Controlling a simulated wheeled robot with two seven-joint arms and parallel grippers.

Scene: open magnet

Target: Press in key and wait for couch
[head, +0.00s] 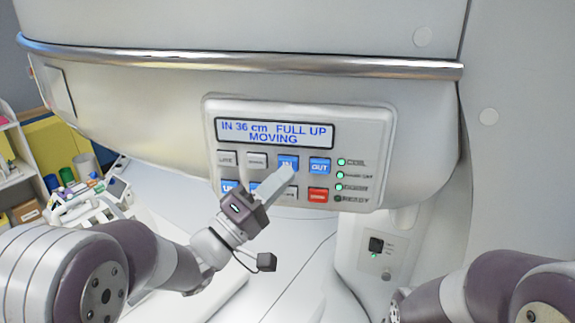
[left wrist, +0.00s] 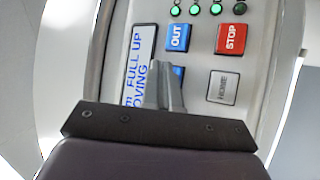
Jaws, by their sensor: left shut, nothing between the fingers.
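The control panel (head: 378,115) has a display (head: 275,132) reading "IN 36 cm FULL UP MOVING". The blue IN key (head: 288,162) is in the upper key row, left of the blue OUT key (head: 320,166). My left gripper (head: 287,172) is shut and empty, its fingertips at the IN key's lower edge. In the left wrist view the fingers (left wrist: 165,88) cover most of that key, so I cannot see how deep it is pressed. My right gripper is out of view; part of my right arm shows at lower right. I cannot make out the couch for certain.
The red STOP key (head: 317,195) sits below OUT, close to my left fingers. Green lamps (head: 341,162) glow at the panel's right; the READY lamp (head: 338,198) is dark. A metal rail (head: 240,60) runs above the panel. A cluttered cart (head: 85,195) stands at left.

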